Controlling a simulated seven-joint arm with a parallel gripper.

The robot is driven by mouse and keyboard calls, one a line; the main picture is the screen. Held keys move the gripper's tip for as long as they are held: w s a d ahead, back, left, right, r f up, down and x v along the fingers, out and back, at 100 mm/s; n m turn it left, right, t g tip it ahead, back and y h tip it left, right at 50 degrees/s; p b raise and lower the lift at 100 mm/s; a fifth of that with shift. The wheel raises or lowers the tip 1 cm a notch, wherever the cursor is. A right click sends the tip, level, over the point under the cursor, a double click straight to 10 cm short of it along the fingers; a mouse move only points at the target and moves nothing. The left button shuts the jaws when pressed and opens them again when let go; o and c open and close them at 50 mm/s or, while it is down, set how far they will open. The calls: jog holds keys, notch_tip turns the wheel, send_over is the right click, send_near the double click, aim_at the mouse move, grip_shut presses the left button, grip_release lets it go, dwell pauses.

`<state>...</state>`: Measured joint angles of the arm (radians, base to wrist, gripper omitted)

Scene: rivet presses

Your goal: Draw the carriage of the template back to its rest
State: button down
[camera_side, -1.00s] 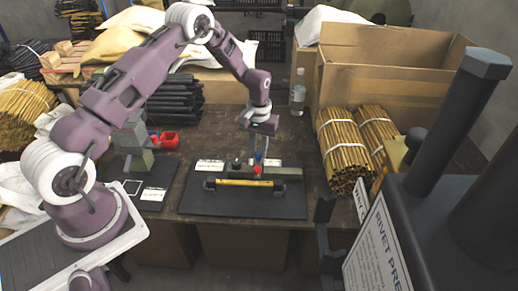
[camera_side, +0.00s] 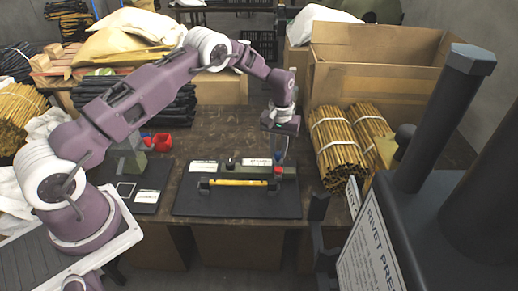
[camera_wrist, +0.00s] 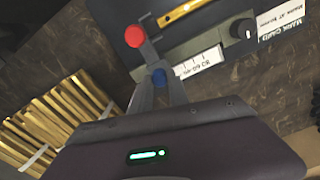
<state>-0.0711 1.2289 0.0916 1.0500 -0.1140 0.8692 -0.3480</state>
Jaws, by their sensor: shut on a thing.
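The template is a dark rail assembly (camera_side: 204,182) with a yellow bar (camera_side: 238,183) along its front, on a black board (camera_side: 235,205). Its carriage, with a red knob (camera_side: 278,170), is near the rail's right end. The exact contact is partly hidden by the fingers.
A black knob (camera_side: 230,162) and white labels stand behind the rail. Bundles of yellow rods (camera_side: 340,150) and a cardboard box (camera_side: 375,75) are close on the right. A red bin (camera_side: 162,142) is at left. A dark press (camera_side: 430,210) fills the right foreground.

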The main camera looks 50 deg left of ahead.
jog(key=shift+w+d+r, duration=0.1)
jog(key=shift+w+d, duration=1.05)
jog(key=c, duration=1.3)
grip_release()
jog(key=shift+d, duration=0.1)
jog(key=shift+o, duration=0.2)
notch_tip(320, 180, up, 7)
